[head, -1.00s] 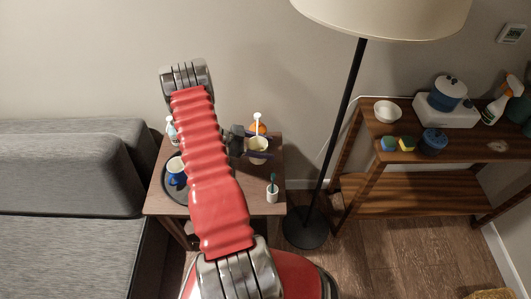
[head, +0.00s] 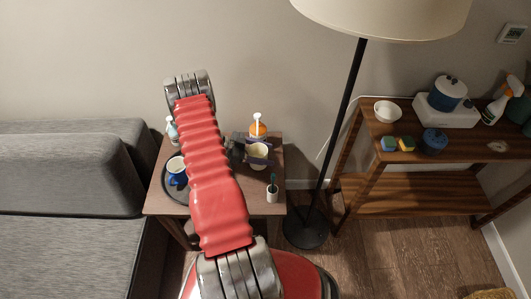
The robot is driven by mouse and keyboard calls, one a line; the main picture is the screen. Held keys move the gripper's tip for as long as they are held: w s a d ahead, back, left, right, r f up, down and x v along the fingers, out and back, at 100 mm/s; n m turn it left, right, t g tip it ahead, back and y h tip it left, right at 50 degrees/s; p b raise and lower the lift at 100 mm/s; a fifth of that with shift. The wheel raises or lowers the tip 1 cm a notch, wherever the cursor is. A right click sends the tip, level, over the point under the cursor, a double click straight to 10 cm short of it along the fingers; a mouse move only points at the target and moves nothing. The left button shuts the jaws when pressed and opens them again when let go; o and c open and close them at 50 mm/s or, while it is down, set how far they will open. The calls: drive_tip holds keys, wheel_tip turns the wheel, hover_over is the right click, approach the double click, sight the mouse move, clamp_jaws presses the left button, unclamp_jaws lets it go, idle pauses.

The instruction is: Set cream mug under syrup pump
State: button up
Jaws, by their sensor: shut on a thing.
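A cream mug (head: 257,150) is upright in my gripper (head: 258,158), whose dark fingers are shut around it. The mug is over the right half of the small wooden side table (head: 233,200). I cannot tell whether its base touches the tabletop. The syrup pump, an orange bottle with a white pump top (head: 258,130), stands at the table's back right, directly behind the mug. The mug overlaps the bottle's lower part in the picture, and its mouth appears in front of the spout rather than below it.
A dark round tray (head: 174,196) on the table's left holds a blue mug (head: 177,178), partly behind my red arm. A pale pump bottle (head: 172,130) is at the back left. A white cup with a toothbrush (head: 272,194) stands front right. A black lamp pole (head: 340,125) rises right of the table.

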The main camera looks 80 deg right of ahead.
drive_tip(key=shift+f, duration=0.1)
drive_tip(key=o, duration=1.1)
drive_tip(key=shift+o, duration=0.2)
drive_tip(key=shift+w+r, duration=0.3)
drive_tip(key=shift+w, duration=0.15)
drive_tip(key=v, duration=1.1)
drive_tip(key=shift+a+r, duration=0.1)
